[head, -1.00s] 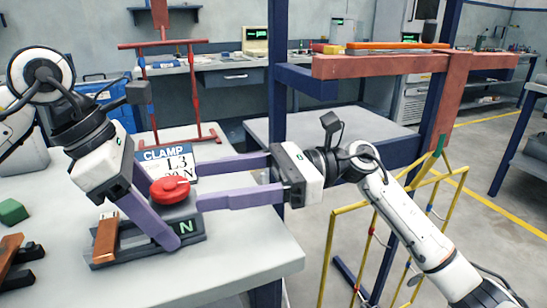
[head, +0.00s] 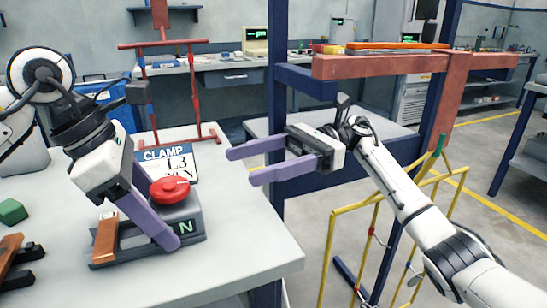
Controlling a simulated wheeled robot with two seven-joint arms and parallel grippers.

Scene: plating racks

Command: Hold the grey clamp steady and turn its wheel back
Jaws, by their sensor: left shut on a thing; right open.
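The grey clamp (head: 188,212) stands on the table, with a red wheel (head: 169,190) on top and a green "N" on its front. A copper-coloured bar (head: 106,240) lies on its base at the left. My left gripper (head: 172,238) is shut on the clamp, with a purple finger across its front; the other finger is mostly hidden. My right gripper (head: 250,162) is open and empty, right of the wheel and apart from it, its fingers pointing left. A sign (head: 168,163) reading "CLAMP" stands behind the clamp.
A green block (head: 12,211) and dark parts lie at the table's left. A red stand (head: 190,90) rises behind the sign. A yellow frame (head: 330,255) stands right of the table, below my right arm. The table (head: 250,255) is clear right of the clamp.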

